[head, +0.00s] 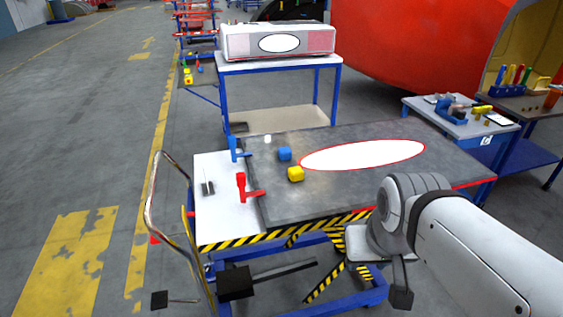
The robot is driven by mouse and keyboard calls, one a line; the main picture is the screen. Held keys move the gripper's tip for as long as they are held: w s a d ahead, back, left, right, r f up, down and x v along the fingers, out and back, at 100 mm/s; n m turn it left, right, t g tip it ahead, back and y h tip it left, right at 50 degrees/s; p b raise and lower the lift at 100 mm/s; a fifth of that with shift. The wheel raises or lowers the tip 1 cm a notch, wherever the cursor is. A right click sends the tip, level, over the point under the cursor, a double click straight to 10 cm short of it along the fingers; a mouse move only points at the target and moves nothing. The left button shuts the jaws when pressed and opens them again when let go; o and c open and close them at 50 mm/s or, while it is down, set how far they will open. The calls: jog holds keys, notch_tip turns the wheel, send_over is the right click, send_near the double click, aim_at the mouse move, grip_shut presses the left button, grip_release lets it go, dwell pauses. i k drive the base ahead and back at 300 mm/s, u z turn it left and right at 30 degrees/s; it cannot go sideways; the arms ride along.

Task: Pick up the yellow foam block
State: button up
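A blue block (285,153) lies just behind the yellow one. A red clamp-like tool (243,187) and a blue one (235,149) stand to the left. A white red-rimmed oval (362,155) covers the right part. A side table with tools (440,125) stands behind right.

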aim_at(296, 174)
jog(key=z, duration=0.1)
jog(key=i, duration=1)
jog(key=u, duration=0.05)
